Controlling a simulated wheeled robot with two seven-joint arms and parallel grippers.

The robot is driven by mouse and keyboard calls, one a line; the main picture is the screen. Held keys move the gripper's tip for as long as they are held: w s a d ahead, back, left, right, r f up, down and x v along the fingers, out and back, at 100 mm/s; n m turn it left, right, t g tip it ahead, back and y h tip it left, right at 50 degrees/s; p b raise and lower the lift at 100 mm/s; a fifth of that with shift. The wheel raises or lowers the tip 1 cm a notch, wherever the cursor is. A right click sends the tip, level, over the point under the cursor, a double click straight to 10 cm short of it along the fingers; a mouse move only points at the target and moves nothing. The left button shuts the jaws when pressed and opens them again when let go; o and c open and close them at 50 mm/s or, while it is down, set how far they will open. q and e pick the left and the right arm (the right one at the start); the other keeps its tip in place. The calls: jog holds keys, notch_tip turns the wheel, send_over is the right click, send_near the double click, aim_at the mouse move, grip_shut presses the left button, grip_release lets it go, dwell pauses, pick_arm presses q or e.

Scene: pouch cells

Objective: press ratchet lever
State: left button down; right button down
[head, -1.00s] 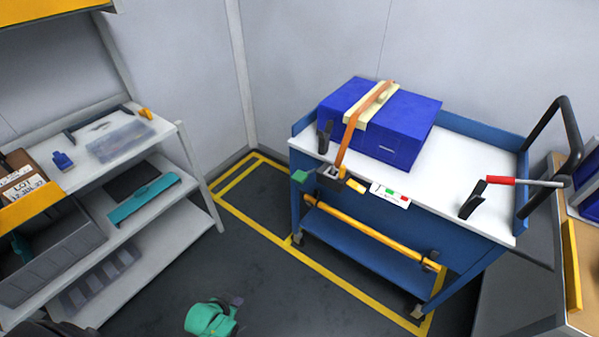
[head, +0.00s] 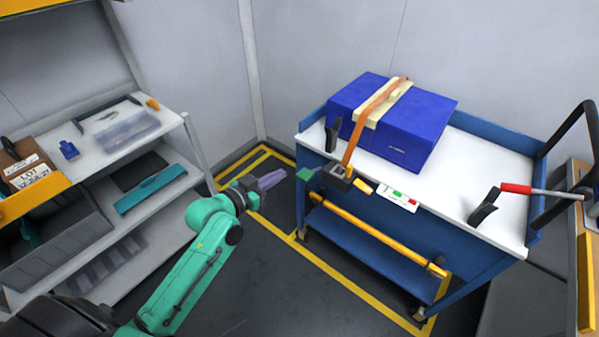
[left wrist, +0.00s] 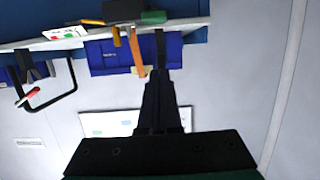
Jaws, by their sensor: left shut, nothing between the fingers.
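The ratchet (head: 340,177) hangs at the front edge of the blue cart, on an orange strap (head: 362,128) that runs over a blue box (head: 425,125). A green piece (head: 306,174) sticks out at the ratchet's left, and a yellow-orange tab (head: 361,187) at its right. My left gripper (head: 282,175) is shut and empty, in the air just left of the green piece and apart from it. In the left wrist view the gripper's fingers (left wrist: 160,90) point toward the cart edge, where the dark ratchet (left wrist: 125,11) and green piece (left wrist: 154,17) show. My right gripper is out of view.
The cart (head: 470,243) has a white top with dark upright clamps (head: 484,207), a red-handled bar (head: 517,189) and a label card (head: 398,197). A yellow bar (head: 375,235) runs below its front edge. A shelf with bins (head: 60,245) stands left. Floor between is free.

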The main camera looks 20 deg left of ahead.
pick_arm(q)
send_over(299, 173)
jog(key=s, duration=0.2)
notch_tip(299, 173, down, 2)
jog(key=f, duration=0.4)
jog(key=shift+w+d, duration=0.2)
jog(key=shift+d, duration=0.1)
jog(key=shift+f, duration=0.2)
